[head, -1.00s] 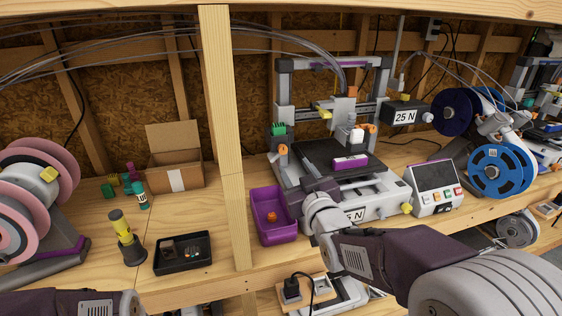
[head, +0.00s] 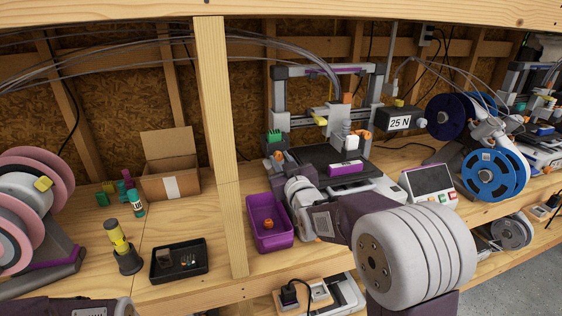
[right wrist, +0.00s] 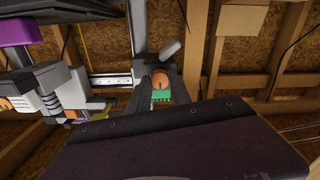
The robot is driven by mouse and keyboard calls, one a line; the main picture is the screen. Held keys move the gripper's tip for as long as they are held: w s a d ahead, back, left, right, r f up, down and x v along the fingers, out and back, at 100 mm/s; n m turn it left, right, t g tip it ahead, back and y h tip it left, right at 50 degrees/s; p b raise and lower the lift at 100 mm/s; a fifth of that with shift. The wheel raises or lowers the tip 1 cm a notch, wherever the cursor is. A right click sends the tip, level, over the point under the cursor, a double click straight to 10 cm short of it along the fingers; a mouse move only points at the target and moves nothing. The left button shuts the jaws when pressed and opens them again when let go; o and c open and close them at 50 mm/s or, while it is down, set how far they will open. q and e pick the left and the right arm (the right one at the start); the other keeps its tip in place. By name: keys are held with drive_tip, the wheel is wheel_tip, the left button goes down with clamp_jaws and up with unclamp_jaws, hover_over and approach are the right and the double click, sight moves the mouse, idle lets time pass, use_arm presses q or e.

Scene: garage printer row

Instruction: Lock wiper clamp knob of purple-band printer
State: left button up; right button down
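The purple-band printer (head: 345,69) stands right of the wooden post, with a purple strip on its top bar and a purple block on its bed. The green wiper (head: 273,137) is on its left side. My right gripper (head: 279,160) is at the printer's left side, by the wiper. Its dark fingers (right wrist: 160,85) appear apart, one on each side of the knob; contact cannot be told. My left gripper is out of view; only my left arm shows.
A purple bin (head: 269,238) with an orange piece stands below my right arm. The wooden post (head: 215,150) is left of it. A black tray (head: 180,275), a cardboard box (head: 170,183) and a control box (head: 430,185) stand on the bench.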

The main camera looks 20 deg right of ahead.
drive_tip(key=shift+f+m, duration=0.1)
drive_tip(key=shift+m, duration=0.2)
drive_tip(key=m+b, duration=0.2)
drive_tip(key=shift+f+m, duration=0.1)
drive_tip(key=shift+m, duration=0.3)
drive_tip(key=m+b, duration=0.2)
drive_tip(key=m, duration=0.3)
drive_tip(key=shift+b, duration=0.3)
drive_tip(key=m+b, duration=0.1)
drive_tip(key=m, duration=0.3)
drive_tip(key=shift+m, duration=0.4)
drive_tip(key=shift+m+b, duration=0.7)
drive_tip(key=shift+m, duration=1.6)
drive_tip(key=c, duration=1.2)
unclamp_jaws()
drive_tip(key=shift+o, duration=0.2)
